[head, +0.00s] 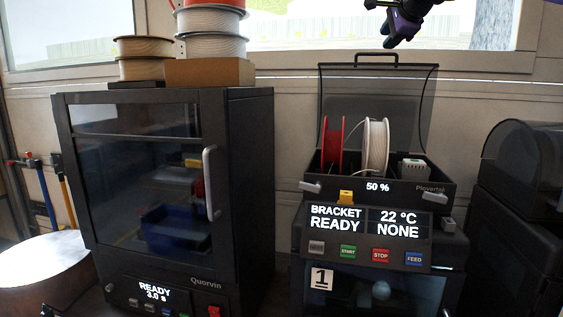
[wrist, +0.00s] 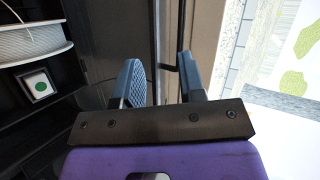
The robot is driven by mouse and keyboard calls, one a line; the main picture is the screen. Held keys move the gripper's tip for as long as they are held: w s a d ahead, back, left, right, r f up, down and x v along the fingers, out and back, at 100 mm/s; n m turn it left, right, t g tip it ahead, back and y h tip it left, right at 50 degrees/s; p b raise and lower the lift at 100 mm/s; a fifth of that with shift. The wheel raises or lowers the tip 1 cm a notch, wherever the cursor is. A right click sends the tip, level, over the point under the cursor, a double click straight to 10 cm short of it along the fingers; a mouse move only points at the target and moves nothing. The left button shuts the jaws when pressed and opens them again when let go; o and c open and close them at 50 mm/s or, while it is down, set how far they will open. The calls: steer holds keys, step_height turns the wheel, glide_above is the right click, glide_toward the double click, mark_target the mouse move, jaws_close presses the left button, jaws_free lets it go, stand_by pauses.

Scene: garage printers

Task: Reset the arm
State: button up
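My gripper (head: 390,40) is at the top right of the head view, above and in front of the open lid of the right printer's spool box. In the wrist view my gripper (wrist: 160,82) shows two blue-grey fingers standing apart with a gap between them. Nothing is held between them. The spool box (head: 438,194) holds a red spool (head: 332,145) and a white spool (head: 376,146), and its lid (head: 420,95) stands raised. The white spool (wrist: 30,42) also shows at the upper left of the wrist view, apart from the fingers.
The Quorvin cabinet (head: 240,200) stands at the left with its door shut and stacked spools (head: 215,45) on top. The right printer's panel (head: 335,222) reads BRACKET READY and NONE. A dark machine (head: 535,160) stands at the far right. A window is behind my gripper.

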steer(key=s+a+f+n+g+h, duration=0.1)
steer(key=s+a+f+n, duration=0.1)
steer(key=s, duration=0.3)
steer(key=s+a+f+n+g, duration=0.1)
steer(key=s+a+f+n, duration=0.15)
steer(key=s, duration=0.25)
steer(key=s+f+n+g, duration=0.1)
steer(key=s+f+n, duration=0.3)
steer(key=s+f, duration=0.5)
steer(key=s+d+f+n+g, duration=0.1)
steer(key=s+f+n, duration=0.3)
steer(key=s+f, duration=0.5)
steer(key=s+d+f+n+g+h, duration=0.1)
steer(key=s+f+n+g, duration=0.2)
steer(key=s+f, duration=0.7)
steer(key=s+n, duration=0.1)
steer(key=s, duration=1)
steer(key=shift+s, duration=0.4)
